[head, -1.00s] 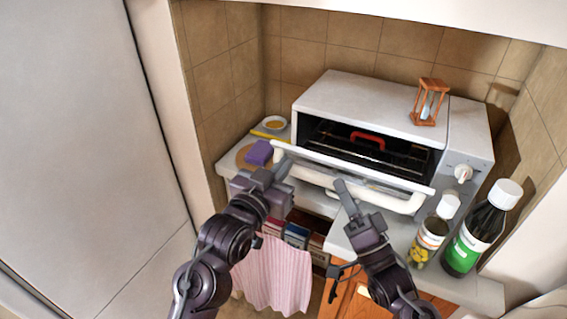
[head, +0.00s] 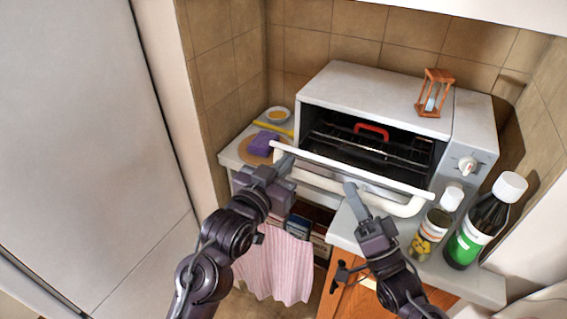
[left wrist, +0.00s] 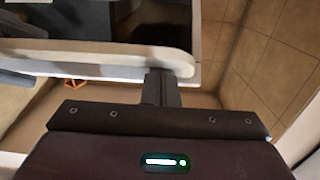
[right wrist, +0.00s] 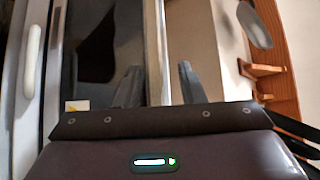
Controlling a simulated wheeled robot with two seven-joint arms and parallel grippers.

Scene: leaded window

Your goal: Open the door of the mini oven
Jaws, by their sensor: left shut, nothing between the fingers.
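The mini oven (head: 385,92) is a white box on the counter, its front showing a dark cavity with wire racks and a red handle-like piece inside. Its door (head: 318,180) is tilted down partway, with a long white handle (head: 400,187) across its upper edge. My left gripper (head: 286,162) is shut and empty at the handle's left end; the left wrist view shows its fingers (left wrist: 161,88) against or very near the handle (left wrist: 120,62). My right gripper (head: 352,188) is in front of the door, below the handle; in the right wrist view its fingers (right wrist: 158,85) are apart.
An hourglass (head: 434,93) stands on the oven. A dark bottle (head: 490,222) and a jar (head: 432,225) stand right of the door. A purple sponge (head: 263,143) and a small bowl (head: 277,115) lie left. A pink towel (head: 275,265) hangs below.

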